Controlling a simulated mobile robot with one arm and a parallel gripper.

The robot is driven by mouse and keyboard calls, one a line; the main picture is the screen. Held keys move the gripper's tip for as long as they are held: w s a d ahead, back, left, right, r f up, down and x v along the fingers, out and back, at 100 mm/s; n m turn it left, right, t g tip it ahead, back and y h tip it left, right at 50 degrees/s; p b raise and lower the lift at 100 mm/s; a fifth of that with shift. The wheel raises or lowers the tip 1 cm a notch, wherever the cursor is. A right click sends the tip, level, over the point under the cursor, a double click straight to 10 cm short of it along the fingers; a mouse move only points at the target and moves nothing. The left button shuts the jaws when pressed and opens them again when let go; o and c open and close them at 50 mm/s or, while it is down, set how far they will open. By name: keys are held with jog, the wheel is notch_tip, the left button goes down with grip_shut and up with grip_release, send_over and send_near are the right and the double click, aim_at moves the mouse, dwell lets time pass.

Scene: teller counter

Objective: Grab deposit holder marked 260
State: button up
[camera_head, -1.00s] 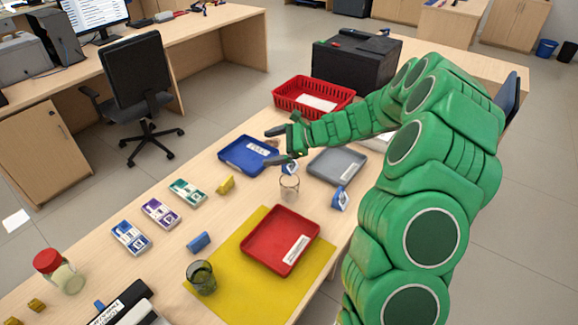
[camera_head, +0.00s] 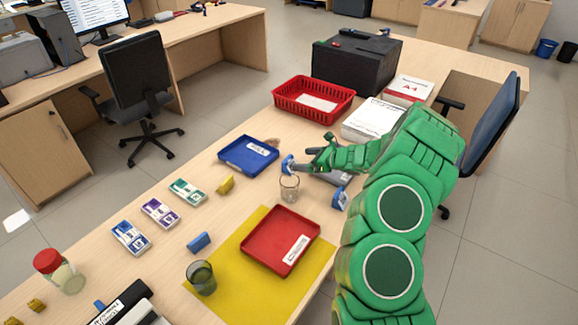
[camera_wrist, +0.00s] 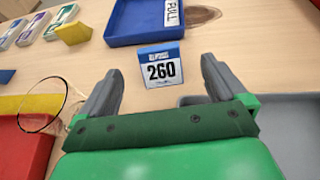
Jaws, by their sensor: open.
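The deposit holder marked 260 (camera_wrist: 161,65) stands on the wooden counter, a small blue-and-white tent-like card, in the wrist view just ahead of and between my gripper's fingers. It also shows in the head view (camera_head: 287,164), close to the fingertips. My gripper (camera_head: 302,159) is open and empty; its two grey fingers (camera_wrist: 160,78) are spread in the wrist view. A second blue-and-white holder (camera_head: 340,198) stands to the right, its marking unreadable.
A clear glass (camera_head: 289,188) stands close to the holder. A blue tray (camera_head: 240,167) lies behind it, and a grey tray (camera_wrist: 215,128) is partly under my gripper. A red tray (camera_head: 252,248) lies on a yellow mat (camera_head: 218,290). A red basket (camera_head: 290,111) stands farther back.

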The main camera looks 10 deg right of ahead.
aim_at(289, 160)
jog(key=shift+x, duration=3.15)
jog(key=shift+s+a, duration=0.1)
jog(key=shift+s, duration=0.05)
jog(key=c, duration=1.2)
